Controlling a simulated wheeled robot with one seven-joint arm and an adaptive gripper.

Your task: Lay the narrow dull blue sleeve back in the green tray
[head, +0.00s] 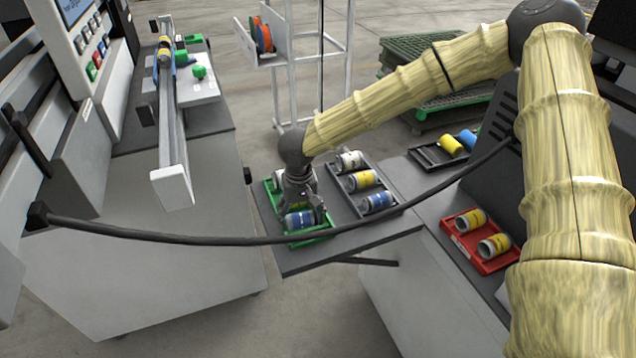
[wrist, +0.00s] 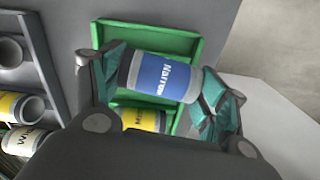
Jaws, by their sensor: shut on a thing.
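The narrow dull blue sleeve (wrist: 165,77), with light grey ends and a white label reading "Narrow", is between the fingers of my gripper (wrist: 168,84). In the head view my gripper (head: 299,203) points down and the blue sleeve (head: 299,220) shows over the front part of the green tray (head: 312,237). In the wrist view the sleeve lies across the middle of the green tray (wrist: 193,43), slightly tilted to its walls. I cannot tell whether it touches the tray floor. A yellow-banded sleeve (wrist: 140,118) lies in the same tray, partly hidden by my gripper.
A dark tray (head: 347,190) with several sleeves stands just right of the green tray. A red tray (head: 459,244) with two yellow-banded sleeves is farther right. A black cable (head: 180,239) hangs across the head view. The shelf's front edge is close to the green tray.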

